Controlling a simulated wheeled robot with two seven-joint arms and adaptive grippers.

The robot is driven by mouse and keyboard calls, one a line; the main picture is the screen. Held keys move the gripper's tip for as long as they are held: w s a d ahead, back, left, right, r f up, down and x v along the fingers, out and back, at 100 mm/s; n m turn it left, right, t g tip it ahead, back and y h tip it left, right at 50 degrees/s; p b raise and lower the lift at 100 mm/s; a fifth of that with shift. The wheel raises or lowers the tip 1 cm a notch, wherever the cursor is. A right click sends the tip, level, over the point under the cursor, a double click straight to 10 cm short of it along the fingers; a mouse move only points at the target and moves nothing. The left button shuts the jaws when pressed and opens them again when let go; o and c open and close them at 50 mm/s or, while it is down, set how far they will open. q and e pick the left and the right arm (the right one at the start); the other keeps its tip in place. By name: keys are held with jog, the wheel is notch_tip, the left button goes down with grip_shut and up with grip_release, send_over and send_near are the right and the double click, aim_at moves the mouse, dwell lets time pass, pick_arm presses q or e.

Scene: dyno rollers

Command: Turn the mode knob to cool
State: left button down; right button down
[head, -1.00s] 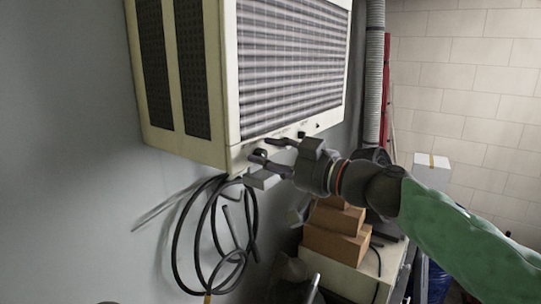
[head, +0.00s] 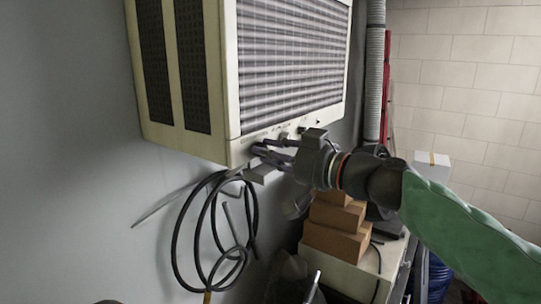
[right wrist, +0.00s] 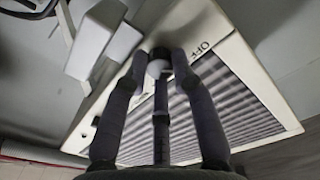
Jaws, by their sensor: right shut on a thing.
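The cooler (head: 232,85) is a cream box with a louvred front, mounted on the grey wall. Its lower front strip carries small dark controls and printed labels. My right gripper (head: 260,150) is at the left end of this strip, with its fingers drawn together on the mode knob. My left gripper is not in view.
Two more small controls (head: 318,121) sit farther right on the strip. A black hose coil (head: 177,240) hangs below the cooler. Brown boxes (head: 335,240) are stacked on a bench below my right arm. A grey duct (head: 375,70) runs up the wall behind.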

jog(key=m+p, duration=0.1)
jog(key=m, duration=1.6)
jog(key=shift+r+g, duration=0.1)
jog(key=shift+g, duration=0.2)
dwell(0.4)
jog(key=c, duration=1)
grip_release()
jog(key=shift+w+d, duration=0.1)
jog(key=v, duration=1.2)
